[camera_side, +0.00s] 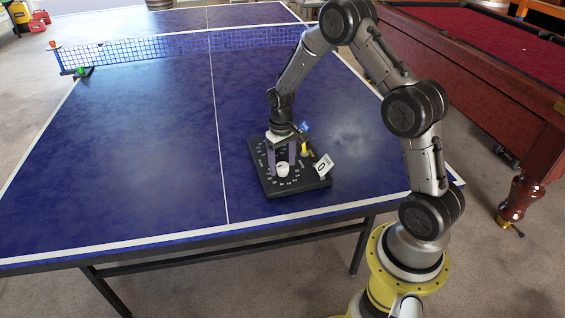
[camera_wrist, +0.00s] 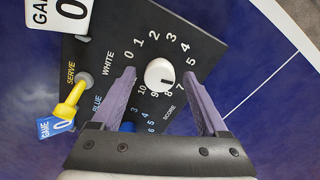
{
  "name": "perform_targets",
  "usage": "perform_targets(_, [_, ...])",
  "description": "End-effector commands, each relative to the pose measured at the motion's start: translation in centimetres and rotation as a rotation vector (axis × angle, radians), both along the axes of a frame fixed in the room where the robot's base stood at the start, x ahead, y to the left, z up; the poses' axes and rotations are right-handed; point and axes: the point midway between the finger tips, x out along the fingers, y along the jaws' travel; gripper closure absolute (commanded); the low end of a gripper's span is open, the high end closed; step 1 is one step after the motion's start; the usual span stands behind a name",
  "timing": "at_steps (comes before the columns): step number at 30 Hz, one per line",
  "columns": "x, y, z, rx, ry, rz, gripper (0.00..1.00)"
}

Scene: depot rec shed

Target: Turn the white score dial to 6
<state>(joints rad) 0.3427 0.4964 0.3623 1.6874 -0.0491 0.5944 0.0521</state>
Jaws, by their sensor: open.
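The white score dial (camera_wrist: 158,74) is a round knob on a black scoreboard panel (camera_wrist: 205,48), ringed by printed numbers. A short dark mark on the knob points to the lower right, around 7 or 8; I cannot tell exactly which. In the side view the dial (camera_side: 283,170) stands on the panel (camera_side: 318,187) below my gripper (camera_side: 281,157). In the wrist view my gripper (camera_wrist: 160,74) is open, its purple fingers to the left and right of the dial with gaps. Contact is not visible. The blue dial (camera_wrist: 127,127) is mostly hidden behind my gripper.
A yellow serve lever (camera_wrist: 72,97) with a blue game tag (camera_wrist: 56,127) stands left of the fingers. A white game card (camera_side: 322,166) stands at the panel's right. The blue table (camera_side: 150,150) around the panel is clear; its net (camera_side: 150,50) is far off.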

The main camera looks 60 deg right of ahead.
Motion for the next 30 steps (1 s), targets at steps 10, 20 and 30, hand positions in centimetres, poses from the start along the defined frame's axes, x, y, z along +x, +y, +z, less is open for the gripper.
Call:
perform_targets(10, [0.1,0.0,2.1,-0.001,-0.003,0.0,0.23])
perform_targets(20, [0.2,0.2,9.3,-0.002,-0.006,0.0,0.23])
perform_targets(30, [0.1,0.4,13.5,0.0,0.0,0.0,0.23])
